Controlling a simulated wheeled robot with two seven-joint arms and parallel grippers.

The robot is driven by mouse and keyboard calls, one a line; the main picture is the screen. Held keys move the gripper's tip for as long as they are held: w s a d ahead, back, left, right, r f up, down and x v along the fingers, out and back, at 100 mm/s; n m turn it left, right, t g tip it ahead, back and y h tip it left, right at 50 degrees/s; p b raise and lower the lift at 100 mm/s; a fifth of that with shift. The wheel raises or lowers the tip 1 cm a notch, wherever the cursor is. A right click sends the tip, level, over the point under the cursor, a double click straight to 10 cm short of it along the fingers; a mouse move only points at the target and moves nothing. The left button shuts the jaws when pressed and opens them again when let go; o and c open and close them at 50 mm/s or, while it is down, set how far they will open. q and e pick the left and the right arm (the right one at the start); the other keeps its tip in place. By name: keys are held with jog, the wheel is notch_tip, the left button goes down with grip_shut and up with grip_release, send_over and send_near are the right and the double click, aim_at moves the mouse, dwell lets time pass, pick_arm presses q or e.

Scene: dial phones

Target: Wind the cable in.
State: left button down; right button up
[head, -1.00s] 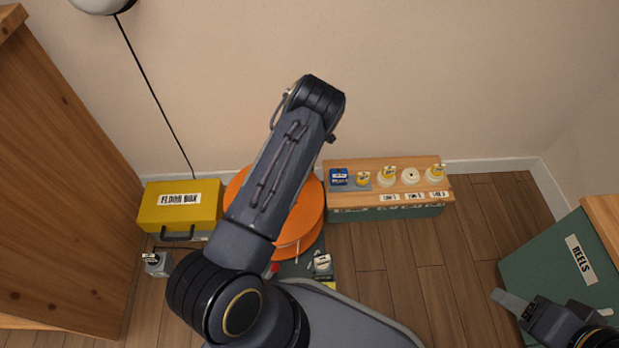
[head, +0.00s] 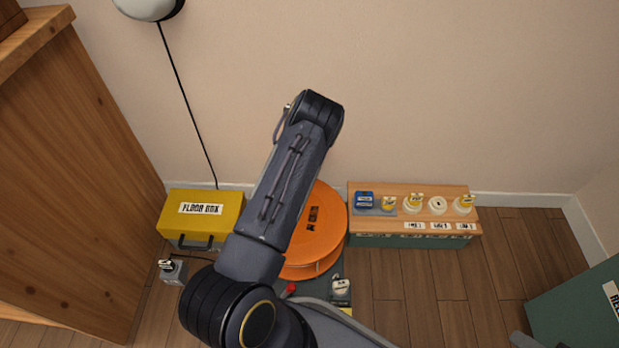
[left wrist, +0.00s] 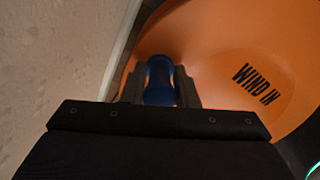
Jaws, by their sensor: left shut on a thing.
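The orange reel (head: 325,235) stands on the floor by the wall, partly hidden behind my left arm in the head view. Its orange face (left wrist: 225,60) fills much of the left wrist view and reads WIND IN. My left gripper (left wrist: 160,88) is shut on a blue knob (left wrist: 159,82) at the reel's face. In the head view my arm hides that gripper and the knob. A thin dark cable (head: 195,257) runs on the floor between a small grey tagged block (head: 173,271) and the reel's side. Only a tip of my right gripper (head: 522,340) shows at the bottom edge.
A yellow floor box (head: 205,228) stands left of the reel. A wooden-topped bench (head: 430,190) with several small tagged items stands right. A grey tagged item (head: 340,287) and a red knob (head: 290,289) are in front of the reel. A wooden cabinet (head: 80,180) bounds the left; a green box (head: 580,310) is at lower right.

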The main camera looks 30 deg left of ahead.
pick_arm(q)
jog(key=shift+a, duration=0.35)
jog(key=c, duration=1.3)
grip_release()
jog(key=shift+d, duration=0.1)
notch_tip(320, 180, up, 7)
jog(key=p, duration=0.3)
jog(key=shift+s+r, duration=0.1)
jog(key=shift+r, duration=0.3)
